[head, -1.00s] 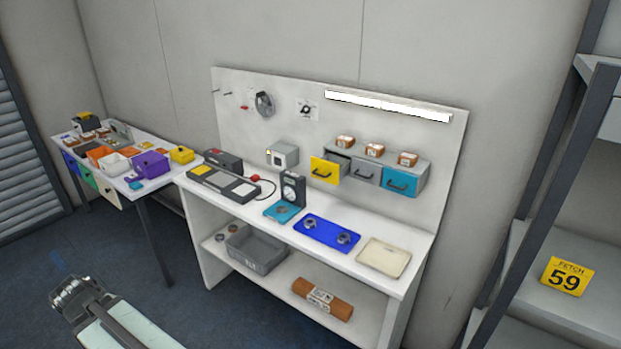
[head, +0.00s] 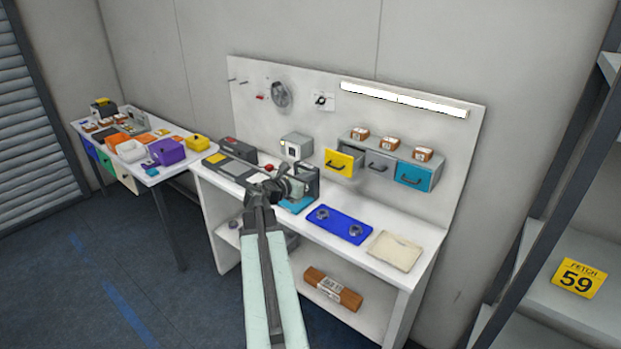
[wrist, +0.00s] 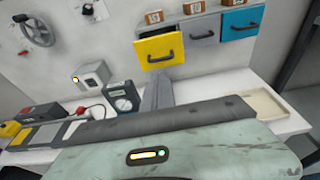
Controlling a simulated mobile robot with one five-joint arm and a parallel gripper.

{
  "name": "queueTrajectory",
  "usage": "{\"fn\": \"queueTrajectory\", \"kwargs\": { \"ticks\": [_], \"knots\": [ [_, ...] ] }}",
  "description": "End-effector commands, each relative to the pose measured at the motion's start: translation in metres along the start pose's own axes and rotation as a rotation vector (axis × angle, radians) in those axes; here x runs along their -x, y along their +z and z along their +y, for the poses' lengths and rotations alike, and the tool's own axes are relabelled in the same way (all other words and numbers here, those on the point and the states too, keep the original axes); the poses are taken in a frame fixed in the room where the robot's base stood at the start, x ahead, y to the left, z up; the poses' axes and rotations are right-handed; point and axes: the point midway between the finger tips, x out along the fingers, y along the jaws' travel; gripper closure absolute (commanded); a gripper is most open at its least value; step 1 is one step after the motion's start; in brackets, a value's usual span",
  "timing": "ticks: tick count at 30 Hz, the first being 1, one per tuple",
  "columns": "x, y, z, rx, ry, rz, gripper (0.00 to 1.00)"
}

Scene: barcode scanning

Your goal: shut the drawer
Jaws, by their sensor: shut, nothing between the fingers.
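The yellow drawer (head: 343,163) is pulled out of the grey drawer unit (head: 437,163) on the back panel. It has a dark handle and also shows in the wrist view (wrist: 152,49). The grey drawer (head: 379,165) and the blue drawer (head: 412,177) beside it look flush. My gripper (head: 292,185) is shut and empty over the workbench, left of and lower than the yellow drawer, with a gap between them. In the wrist view my closed fingers (wrist: 158,84) point up toward the drawer's lower edge.
Three small brown boxes (head: 389,143) sit on the drawer unit. A white device (head: 296,146) is left of the yellow drawer. On the bench (head: 376,277) are a blue mat (head: 339,230) and a beige tray (head: 395,251). A dark shelf rack stands at the right.

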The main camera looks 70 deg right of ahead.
Motion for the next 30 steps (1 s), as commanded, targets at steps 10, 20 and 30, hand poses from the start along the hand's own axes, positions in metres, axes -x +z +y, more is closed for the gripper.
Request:
{"fn": "queueTrajectory", "kwargs": {
  "ticks": [10, 20, 30],
  "knots": [
    [-0.079, -0.003, 0.002, -0.002, 0.000, 0.001, 1.00],
    [-0.109, -0.001, 0.001, -0.001, 0.001, 0.001, 1.00],
    [-0.109, -0.001, 0.002, -0.001, 0.002, 0.002, 1.00]
  ]
}}
